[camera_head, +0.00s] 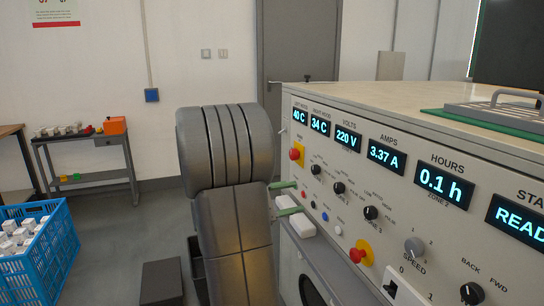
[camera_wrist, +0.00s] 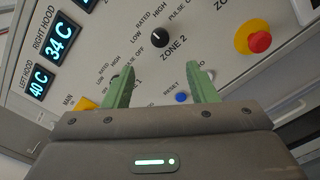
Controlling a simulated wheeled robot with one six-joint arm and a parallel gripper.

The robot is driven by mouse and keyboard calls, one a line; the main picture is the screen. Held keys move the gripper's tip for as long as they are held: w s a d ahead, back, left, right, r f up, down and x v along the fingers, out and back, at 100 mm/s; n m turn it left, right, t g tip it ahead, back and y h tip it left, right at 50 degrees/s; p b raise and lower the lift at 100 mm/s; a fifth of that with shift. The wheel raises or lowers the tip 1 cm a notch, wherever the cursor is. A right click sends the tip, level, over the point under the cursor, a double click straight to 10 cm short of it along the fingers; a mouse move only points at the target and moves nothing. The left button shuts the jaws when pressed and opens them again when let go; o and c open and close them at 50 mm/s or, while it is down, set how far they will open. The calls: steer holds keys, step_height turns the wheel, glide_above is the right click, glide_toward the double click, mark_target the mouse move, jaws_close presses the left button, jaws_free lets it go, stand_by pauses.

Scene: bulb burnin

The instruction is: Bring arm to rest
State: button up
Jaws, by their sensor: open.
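My gripper (camera_wrist: 160,90) shows in the wrist view with two green fingers apart and nothing between them. It faces the control panel (camera_wrist: 110,45), with the reset button area and a blue button (camera_wrist: 182,97) beyond the fingers. In the head view my gripper (camera_head: 287,198) is partly hidden behind my grey arm (camera_head: 232,200), close to the panel's left part. I cannot tell whether the fingertips touch the panel.
The panel has displays such as 0.1 h (camera_head: 440,185), several knobs, and a red-on-yellow button (camera_head: 360,252). A blue crate (camera_head: 50,255) of white boxes stands at left. A side table (camera_head: 85,140) stands by the wall. Floor between is mostly clear.

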mark_target(336, 189)
steer(key=b+x, duration=0.1)
steer(key=x, duration=1.2)
steer(key=shift+s+f+b, duration=0.1)
steer(key=shift+b, duration=0.25)
steer(key=shift+a+r+n+p, duration=0.1)
steer(key=shift+r+n+p, duration=0.25)
steer(key=shift+p, duration=0.5)
steer(key=shift+a+n+p, duration=0.1)
steer(key=shift+n+p, duration=0.15)
steer(key=shift+p, duration=0.15)
steer(key=n+p, duration=0.5)
steer(key=p, duration=0.3)
steer(key=shift+n, duration=0.3)
steer(key=n+p, duration=0.6)
steer(key=p, duration=0.3)
steer(key=shift+n, duration=0.3)
steer(key=shift+f+n+p, duration=0.2)
steer(key=shift+n+p, duration=0.7)
steer(key=shift+p, duration=0.25)
steer(key=shift+f, duration=0.1)
